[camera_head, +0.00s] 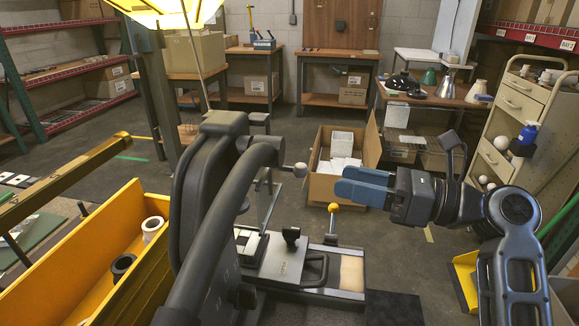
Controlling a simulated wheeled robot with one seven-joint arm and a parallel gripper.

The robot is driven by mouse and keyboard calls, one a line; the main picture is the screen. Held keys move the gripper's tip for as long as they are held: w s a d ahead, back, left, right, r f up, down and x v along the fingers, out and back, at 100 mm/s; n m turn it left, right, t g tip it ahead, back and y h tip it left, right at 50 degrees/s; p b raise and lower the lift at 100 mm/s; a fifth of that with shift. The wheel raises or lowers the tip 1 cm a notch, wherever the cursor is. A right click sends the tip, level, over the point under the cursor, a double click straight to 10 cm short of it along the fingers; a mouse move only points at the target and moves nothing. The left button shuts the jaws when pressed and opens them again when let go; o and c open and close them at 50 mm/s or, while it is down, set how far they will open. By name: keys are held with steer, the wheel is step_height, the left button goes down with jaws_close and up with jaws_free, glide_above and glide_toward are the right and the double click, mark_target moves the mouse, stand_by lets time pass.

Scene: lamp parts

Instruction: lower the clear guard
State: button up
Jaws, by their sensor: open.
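The clear guard (269,205) looks like a thin see-through upright panel beside the dark machine (200,195), over its grey bed. Its edges are faint, and the machine's thick curved arm hides part of it. A pale round knob (300,170) stands out to the right near the guard's top; I cannot tell what it is fixed to. My gripper (343,181) has blue fingers pointing left. It is open and empty, to the right of the guard and knob and apart from them in the picture.
A yellow knob on a post (333,208) rises from the machine's bed below my gripper. An open cardboard box (322,188) with white items stands behind. A yellow bin (90,270) is at left, and a cream drawer cart (510,125) at right.

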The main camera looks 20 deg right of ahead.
steer(key=x, duration=0.7)
steer(key=shift+w+a, duration=0.25)
jaws_close()
stand_by(0.3)
